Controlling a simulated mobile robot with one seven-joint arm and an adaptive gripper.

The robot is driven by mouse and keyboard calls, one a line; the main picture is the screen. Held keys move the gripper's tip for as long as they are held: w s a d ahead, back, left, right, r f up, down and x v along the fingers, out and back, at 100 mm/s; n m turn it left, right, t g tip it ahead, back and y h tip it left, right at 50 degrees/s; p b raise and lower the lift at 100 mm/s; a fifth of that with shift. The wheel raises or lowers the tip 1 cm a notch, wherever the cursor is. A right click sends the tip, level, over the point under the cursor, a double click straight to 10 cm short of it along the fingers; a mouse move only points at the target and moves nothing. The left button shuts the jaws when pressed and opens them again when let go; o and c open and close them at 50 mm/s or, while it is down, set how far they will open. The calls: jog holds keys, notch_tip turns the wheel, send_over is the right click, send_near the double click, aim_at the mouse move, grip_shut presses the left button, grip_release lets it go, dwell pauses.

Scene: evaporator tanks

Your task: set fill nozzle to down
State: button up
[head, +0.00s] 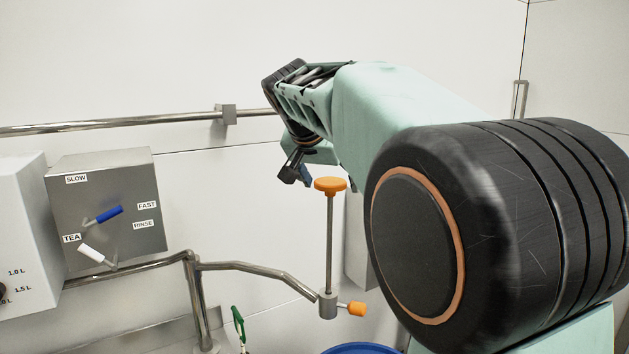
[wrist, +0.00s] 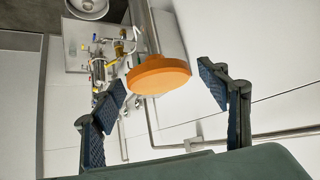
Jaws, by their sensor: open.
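The fill nozzle appears to be the fitting at the end of a steel pipe. A thin upright rod (head: 329,240) rises from its small grey body (head: 328,304) to a round orange knob (head: 330,185), and an orange tip (head: 357,309) points right. My gripper (head: 296,170) is just above and left of the knob in the head view, fingers angled downward. In the wrist view my gripper (wrist: 162,79) is open and empty, and the orange knob (wrist: 158,76) shows between the two fingertips with gaps on both sides. I cannot tell its exact depth from the fingers.
A grey panel (head: 130,210) with blue and white levers stands at left, beside a white box (head: 22,245). A steel rail (head: 130,125) runs along the wall. The steel pipe (head: 240,266) leads to the nozzle. A blue rim (head: 362,349) shows below. My arm covers the right side.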

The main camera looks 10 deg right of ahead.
jog(key=shift+w+d+f, duration=0.1)
jog(key=shift+w+f, duration=0.05)
jog(key=shift+f, duration=0.05)
